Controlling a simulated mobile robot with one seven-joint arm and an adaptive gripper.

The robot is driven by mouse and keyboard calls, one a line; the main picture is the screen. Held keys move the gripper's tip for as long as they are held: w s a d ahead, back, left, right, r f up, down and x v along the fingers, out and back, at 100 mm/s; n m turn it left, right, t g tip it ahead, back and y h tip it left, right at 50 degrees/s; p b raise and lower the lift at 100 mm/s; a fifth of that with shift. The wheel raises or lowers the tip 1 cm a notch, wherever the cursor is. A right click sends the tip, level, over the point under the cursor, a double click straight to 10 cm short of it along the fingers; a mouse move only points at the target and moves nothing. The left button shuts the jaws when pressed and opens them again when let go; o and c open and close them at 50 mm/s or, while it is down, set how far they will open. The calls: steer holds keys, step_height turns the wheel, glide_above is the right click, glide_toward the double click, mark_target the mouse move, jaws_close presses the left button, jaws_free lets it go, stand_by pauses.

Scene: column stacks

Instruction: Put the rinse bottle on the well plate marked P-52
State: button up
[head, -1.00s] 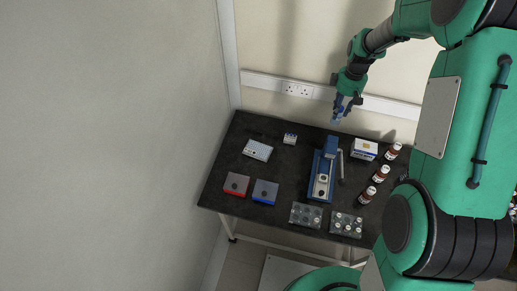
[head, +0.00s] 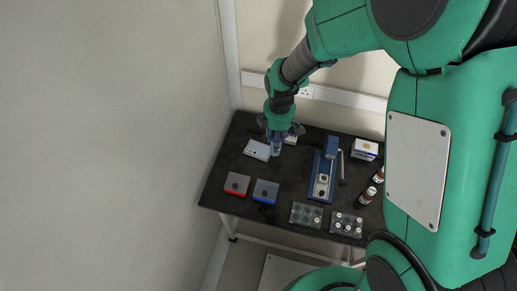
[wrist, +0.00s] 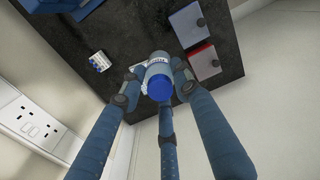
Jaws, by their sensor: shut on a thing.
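My gripper (head: 277,133) is shut on the rinse bottle (wrist: 158,69), a pale bottle with a blue cap and a label. In the wrist view the fingers close around it, with the cap towards the camera. In the head view the bottle (head: 276,150) hangs below the fingers at the right end of the white well plate (head: 256,150). The plate lies on the dark table; its marking is too small to read. In the wrist view the bottle and fingers hide most of the plate. I cannot tell how far the bottle is above it.
A small white rack (wrist: 99,62) stands beside the plate, partly behind my gripper in the head view. A red box (head: 237,183) and a blue box (head: 265,191) lie nearer the front. A blue press (head: 323,174), vial racks (head: 306,214) and brown bottles (head: 367,195) stand to the right.

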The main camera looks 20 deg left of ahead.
step_height(320, 180, down, 14)
steer(key=s+a+n, duration=0.1)
steer(key=s, duration=0.1)
steer(key=shift+s+a+r, duration=0.2)
steer(key=shift+s+r, duration=0.05)
steer(key=shift+w, duration=0.1)
stand_by(0.5)
steer(key=w+a, duration=0.4)
steer(key=w, duration=0.2)
steer(key=w+a+f+p, duration=0.1)
steer(key=w+a, duration=0.3)
steer(key=w, duration=0.3)
steer(key=shift+w+a+f, duration=0.15)
steer(key=shift+w+f, duration=0.1)
steer(key=shift+f, duration=0.1)
steer(key=shift+f+p, duration=0.3)
steer(key=shift+f, duration=1.35)
